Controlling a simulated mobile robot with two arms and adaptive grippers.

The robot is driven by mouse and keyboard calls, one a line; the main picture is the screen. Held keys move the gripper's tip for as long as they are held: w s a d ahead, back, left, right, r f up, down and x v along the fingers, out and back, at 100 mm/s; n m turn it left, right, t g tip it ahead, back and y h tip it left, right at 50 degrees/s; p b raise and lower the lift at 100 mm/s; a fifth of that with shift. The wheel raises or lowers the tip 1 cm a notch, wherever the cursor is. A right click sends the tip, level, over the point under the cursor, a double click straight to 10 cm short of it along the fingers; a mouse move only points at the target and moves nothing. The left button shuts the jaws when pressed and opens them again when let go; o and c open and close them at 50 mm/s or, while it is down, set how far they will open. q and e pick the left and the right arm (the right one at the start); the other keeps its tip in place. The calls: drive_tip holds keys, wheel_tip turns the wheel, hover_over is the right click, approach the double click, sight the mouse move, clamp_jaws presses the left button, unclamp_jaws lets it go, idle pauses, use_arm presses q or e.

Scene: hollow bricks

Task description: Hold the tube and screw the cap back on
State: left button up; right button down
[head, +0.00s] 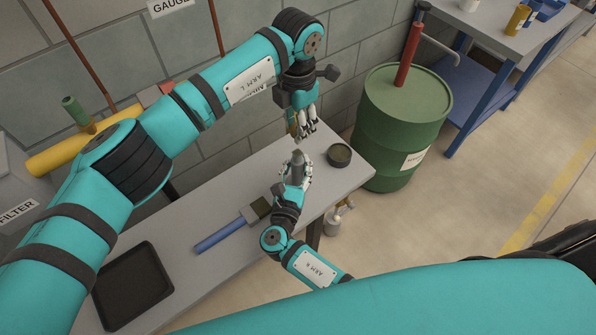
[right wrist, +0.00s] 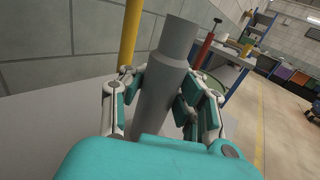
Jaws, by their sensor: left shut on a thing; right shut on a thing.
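The grey tube (head: 297,164) stands roughly upright in my right gripper (head: 296,176), above the bench. In the right wrist view the tube (right wrist: 160,95) leans slightly right between the fingers of my right gripper (right wrist: 160,100), which is shut around it. Its upper end is a narrower grey section, cut by no finger. My left gripper (head: 306,132) points down from above, a short gap over the tube's top. It is shut; what it holds is mostly hidden by its fingers, and I cannot make out the cap's shape. The left gripper does not show in the wrist view.
On the grey bench (head: 225,210) lie a blue-handled brush or tool (head: 228,234), a black tray (head: 131,286) and a round dark tin (head: 339,155). A green drum (head: 400,120) stands past the bench's right end. A block wall runs behind.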

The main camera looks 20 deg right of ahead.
idle(0.3)
use_arm(q)
hover_over(296, 164)
wheel_tip(296, 164, down, 5)
idle(0.3)
idle(0.4)
drive_tip(key=shift+f, duration=0.85)
drive_tip(key=shift+f, duration=0.6)
